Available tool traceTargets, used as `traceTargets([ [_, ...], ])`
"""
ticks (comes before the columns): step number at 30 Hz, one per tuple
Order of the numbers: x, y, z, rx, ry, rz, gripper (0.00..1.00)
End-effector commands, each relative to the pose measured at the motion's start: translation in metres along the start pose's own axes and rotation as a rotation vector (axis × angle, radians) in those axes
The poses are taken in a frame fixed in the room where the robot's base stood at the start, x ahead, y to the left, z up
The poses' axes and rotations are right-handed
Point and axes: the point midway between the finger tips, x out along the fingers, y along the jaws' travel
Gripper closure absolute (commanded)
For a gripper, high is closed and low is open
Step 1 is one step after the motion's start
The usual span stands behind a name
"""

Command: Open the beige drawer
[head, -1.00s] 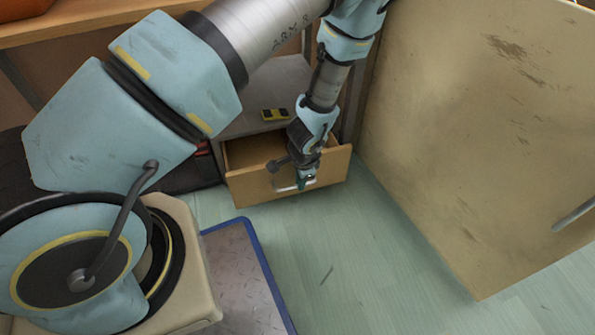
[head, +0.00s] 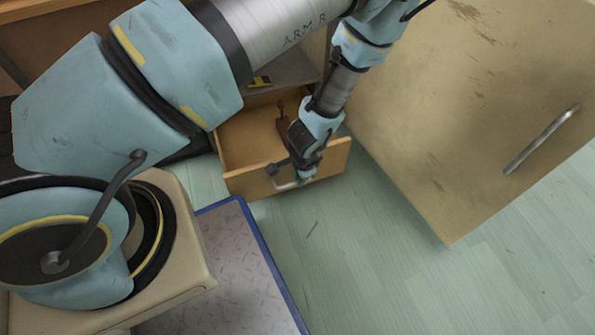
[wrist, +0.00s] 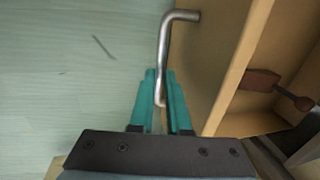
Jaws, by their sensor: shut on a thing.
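The beige drawer (head: 235,183) is pulled out of a low cabinet and stands open near the middle of the head view. Its inside shows, with a reddish-brown object (head: 283,122) lying toward the back; that object also shows in the wrist view (wrist: 262,81). A bent metal handle (wrist: 164,50) is on the drawer's front. My gripper (wrist: 162,98) is shut on this handle, its teal fingers on either side of the bar. In the head view my gripper (head: 303,178) is at the drawer front, and my wrist hides part of the drawer.
A large beige door (head: 450,120) with a metal handle (head: 541,140) stands open at the right. A black and yellow object (head: 259,82) lies on the shelf above the drawer. A blue-edged metal plate (head: 215,270) is on the floor at lower left. The green floor before the drawer is clear.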

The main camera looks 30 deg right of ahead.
Motion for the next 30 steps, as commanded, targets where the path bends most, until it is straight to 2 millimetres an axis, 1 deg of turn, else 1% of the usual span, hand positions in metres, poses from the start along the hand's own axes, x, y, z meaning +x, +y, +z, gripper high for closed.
traceTargets([
  [12, -0.0004, 0.0015, -0.0001, 0.000, 0.000, 0.000, 1.00],
  [13, -0.0004, 0.0014, -0.0001, 0.000, 0.000, 0.000, 0.82],
  [20, -0.0003, 0.0013, -0.0001, 0.000, 0.000, 0.000, 0.56],
  [27, -0.0007, 0.0012, -0.0002, 0.000, 0.000, 0.000, 0.55],
  [30, -0.0065, 0.0009, -0.0004, 0.000, 0.001, 0.000, 0.55],
])
